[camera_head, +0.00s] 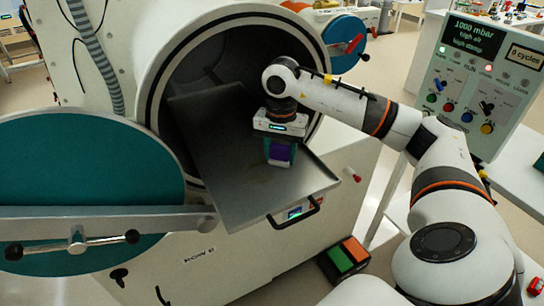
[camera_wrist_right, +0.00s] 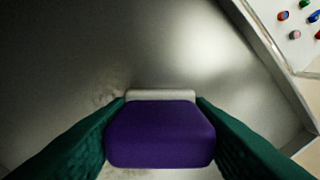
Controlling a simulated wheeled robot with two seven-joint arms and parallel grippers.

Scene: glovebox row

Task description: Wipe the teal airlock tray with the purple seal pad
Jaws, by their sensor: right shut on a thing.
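The airlock tray (camera_head: 222,150) is a grey metal sheet with raised edges, slid partly out of the round port with the teal door. Faint brownish smudges show on its surface, also in the right wrist view (camera_wrist_right: 60,70). My right gripper (camera_head: 280,157) is over the tray's middle, pointing down, its teal fingers shut on the purple seal pad (camera_head: 279,151). In the right wrist view the pad (camera_wrist_right: 160,134) sits between both fingers with a pale strip along its far edge. I cannot tell whether the pad touches the tray. My left gripper is not in view.
The teal round door (camera_head: 85,165) stands open at the left with its metal bar. A black handle (camera_head: 297,213) is at the tray's front. A smaller blue port cover (camera_head: 345,40) and a control panel (camera_head: 480,85) are to the right. A green and orange pedal (camera_head: 344,259) is on the floor.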

